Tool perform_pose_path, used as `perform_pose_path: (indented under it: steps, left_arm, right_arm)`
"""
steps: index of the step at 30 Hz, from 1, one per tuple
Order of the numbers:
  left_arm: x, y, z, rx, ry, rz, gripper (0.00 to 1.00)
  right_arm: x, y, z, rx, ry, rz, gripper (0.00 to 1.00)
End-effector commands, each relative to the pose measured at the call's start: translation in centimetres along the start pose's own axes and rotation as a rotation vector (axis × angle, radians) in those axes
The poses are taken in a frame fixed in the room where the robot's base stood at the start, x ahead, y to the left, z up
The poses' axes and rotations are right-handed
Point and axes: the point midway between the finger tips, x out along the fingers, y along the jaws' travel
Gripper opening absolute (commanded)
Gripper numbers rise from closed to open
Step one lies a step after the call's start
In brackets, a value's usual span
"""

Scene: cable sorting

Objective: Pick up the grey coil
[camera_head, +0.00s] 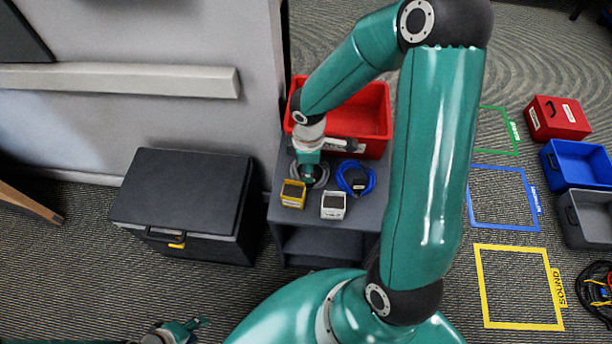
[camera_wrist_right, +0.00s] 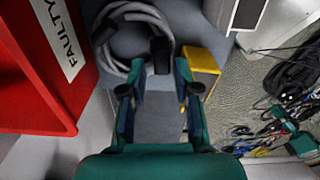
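The grey coil (camera_head: 322,179) lies on the small grey table, partly hidden by my right gripper in the head view. In the right wrist view the grey coil (camera_wrist_right: 112,30) is a loop of cable with a black block on its near side. My right gripper (camera_wrist_right: 160,72) is open, with its fingertips pointing down at the black block and the near edge of the coil; contact cannot be told. The right gripper also shows in the head view (camera_head: 310,178). My left gripper (camera_head: 196,324) is low at the bottom left, far from the coil; its opening is unclear.
A yellow device (camera_head: 292,194), a white device (camera_head: 333,206) and a blue coil (camera_head: 368,183) sit close by on the table (camera_head: 300,225). A red bin (camera_head: 370,112) marked FAULTY stands behind. A black chest (camera_head: 180,195) is left. Taped squares and bins lie right.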

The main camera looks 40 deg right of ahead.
Motion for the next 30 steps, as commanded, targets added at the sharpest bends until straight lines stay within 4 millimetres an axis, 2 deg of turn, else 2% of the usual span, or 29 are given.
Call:
perform_pose_path:
  steps: [3, 7, 17, 21, 23, 30]
  left_arm:
    - [0.8, -0.3, 0.0, 0.000, 0.000, 0.000, 0.40]
    - [1.4, -0.5, 0.0, 0.000, 0.000, 0.000, 0.40]
    - [1.4, -0.5, 0.0, 0.000, 0.000, 0.000, 0.40]
    - [1.4, -0.5, 0.0, 0.000, 0.000, 0.000, 0.40]
    - [1.4, -0.5, 0.0, 0.000, 0.000, 0.000, 0.40]
    - [1.4, -0.5, 0.0, 0.000, 0.000, 0.000, 0.40]
  right_arm:
    - [2.2, -0.3, 0.5, 0.001, -0.002, -0.006, 0.31]
    - [3.8, -0.3, 0.5, 0.000, -0.002, -0.004, 0.31]
    - [4.2, -0.3, 0.5, 0.000, 0.000, -0.002, 0.31]
    - [4.2, -0.3, 0.5, -0.001, 0.000, -0.002, 0.08]
    - [4.2, -0.3, 0.5, -0.001, 0.000, -0.002, 0.00]
    - [4.2, -0.3, 0.4, -0.001, 0.000, -0.001, 0.00]
